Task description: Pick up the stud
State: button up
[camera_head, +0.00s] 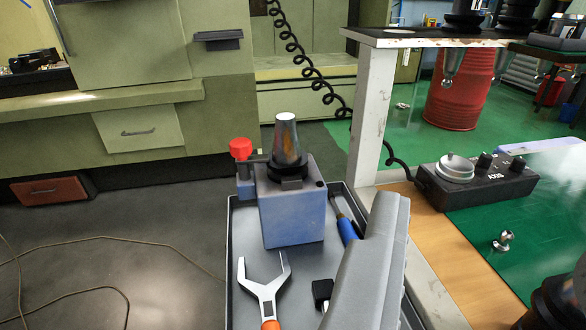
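The stud (503,241) is a small shiny metal piece. It lies on the green surface (470,225) of the cart top at the right, in front of a black control box. Nothing touches it that I can see. My gripper does not show in this view, so I cannot tell how far it is from the stud or whether it is open.
A grey tray (236,225) holds a blue fixture (290,215) with a metal taper, a spanner (262,290) and a grey folded piece (370,265). The control box (485,188), a post (373,115) and a dark object (560,303) are near the stud.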

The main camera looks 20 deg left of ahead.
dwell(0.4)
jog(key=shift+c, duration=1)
